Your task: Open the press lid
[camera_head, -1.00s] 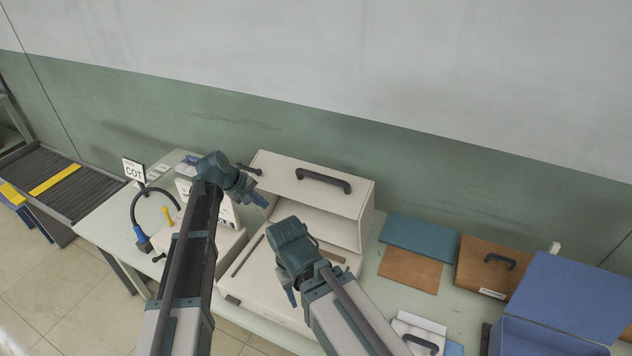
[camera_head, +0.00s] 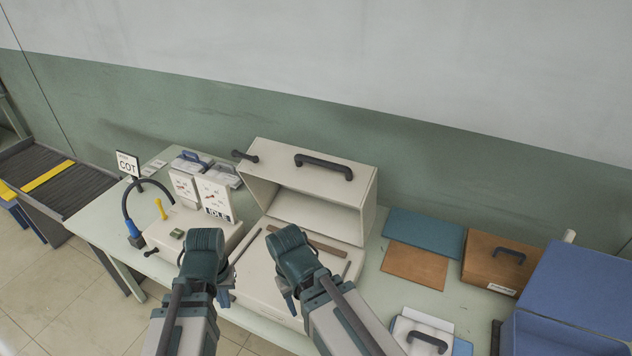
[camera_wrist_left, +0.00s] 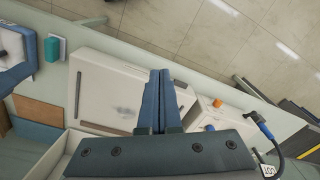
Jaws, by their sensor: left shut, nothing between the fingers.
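The press (camera_head: 262,285) is a cream box on the table. Its lid (camera_head: 310,158) stands raised and tilted back, with a dark handle (camera_head: 323,165) on top and a dark knob at its left. The space under the lid shows open. My left gripper (camera_head: 222,298) is in front of the press at its left, below and apart from the lid. In the left wrist view its blue fingers (camera_wrist_left: 158,75) are together and empty, over the press base (camera_wrist_left: 105,90). My right gripper (camera_head: 290,305) points down over the front of the press base; its finger gap is hidden.
A control box (camera_head: 180,228) with an IDLE sign, a yellow lever and a bent black hose stands left of the press. Blue and orange boards (camera_head: 415,268), a brown case (camera_head: 492,262) and a blue bin (camera_head: 572,285) lie to the right. A conveyor (camera_head: 60,185) is far left.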

